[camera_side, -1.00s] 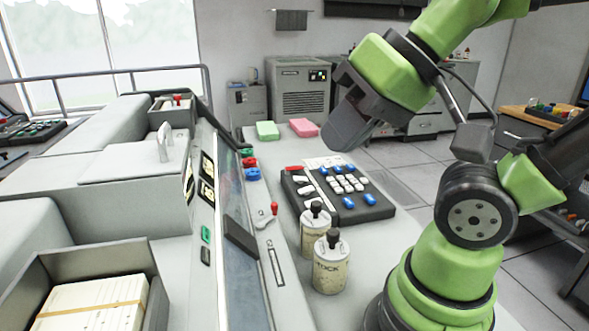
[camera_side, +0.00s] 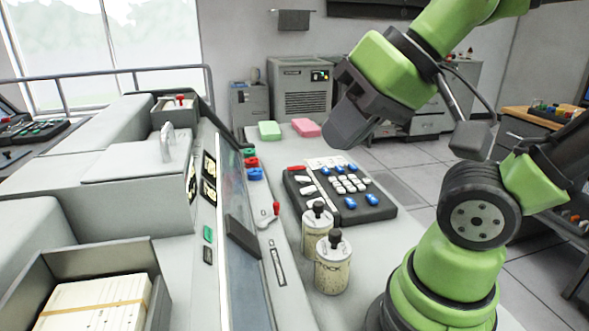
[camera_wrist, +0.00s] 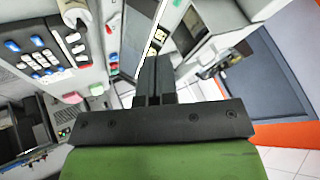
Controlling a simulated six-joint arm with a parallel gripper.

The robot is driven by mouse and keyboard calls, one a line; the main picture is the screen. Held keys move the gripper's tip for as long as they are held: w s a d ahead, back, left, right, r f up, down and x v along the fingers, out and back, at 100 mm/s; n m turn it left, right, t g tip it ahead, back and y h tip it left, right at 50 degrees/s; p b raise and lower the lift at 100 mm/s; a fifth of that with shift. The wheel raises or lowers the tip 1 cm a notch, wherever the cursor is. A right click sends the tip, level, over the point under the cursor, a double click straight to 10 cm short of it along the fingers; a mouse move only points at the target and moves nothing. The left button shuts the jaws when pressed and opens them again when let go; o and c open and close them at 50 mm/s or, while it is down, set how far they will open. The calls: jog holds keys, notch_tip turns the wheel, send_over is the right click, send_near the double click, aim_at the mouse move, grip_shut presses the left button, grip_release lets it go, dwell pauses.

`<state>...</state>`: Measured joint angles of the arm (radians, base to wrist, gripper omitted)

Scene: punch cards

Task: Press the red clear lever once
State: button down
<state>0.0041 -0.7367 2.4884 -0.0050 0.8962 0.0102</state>
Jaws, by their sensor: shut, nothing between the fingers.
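A small lever with a red knob (camera_side: 277,209) stands on the sloping right edge of the grey card machine (camera_side: 205,240), beside the two canisters. A red key (camera_side: 297,168) lies at the far left corner of the black keypad (camera_side: 368,213). I cannot tell from any lettering which is the clear lever. My gripper (camera_side: 347,138) is shut and empty, raised above the table beyond the keypad and apart from both red parts. In the wrist view my shut fingers (camera_wrist: 155,78) point towards the machine, and a red knob (camera_wrist: 108,28) shows to their left.
Two cream canisters with black knobs (camera_side: 332,265) (camera_side: 318,218) stand near the lever. Blue and red buttons (camera_side: 253,168) line the machine's edge. Green (camera_side: 269,130) and pink (camera_side: 306,127) blocks lie at the table's far end. A card box (camera_side: 95,303) is at the front left.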

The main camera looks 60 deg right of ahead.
jog(key=w+d+r+m+h, duration=0.35)
jog(key=w+d, duration=0.35)
jog(key=w, duration=0.4)
jog(key=m+h, duration=0.5)
jog(key=m, duration=0.4)
send_over(296, 168)
jog(key=w+a, duration=0.2)
jog(key=w, duration=0.1)
notch_tip(296, 168, down, 18)
jog(key=shift+s+r+g, duration=0.15)
jog(key=shift+s+g, duration=0.05)
jog(key=shift+g, duration=0.2)
jog(key=shift+a+n, duration=0.1)
jog(key=shift+n, duration=0.15)
jog(key=shift+s+d+f, duration=0.1)
jog(key=shift+s+f, duration=0.05)
jog(key=shift+f, duration=1.3)
jog(key=shift+s+d+f, duration=0.1)
jog(key=shift+f, duration=1.4)
jog(key=shift+s+d+f, duration=0.1)
jog(key=shift+s+f, duration=0.05)
jog(key=shift+f, duration=1.3)
jog(key=shift+f, duration=0.15)
jog(key=shift+f, duration=0.25)
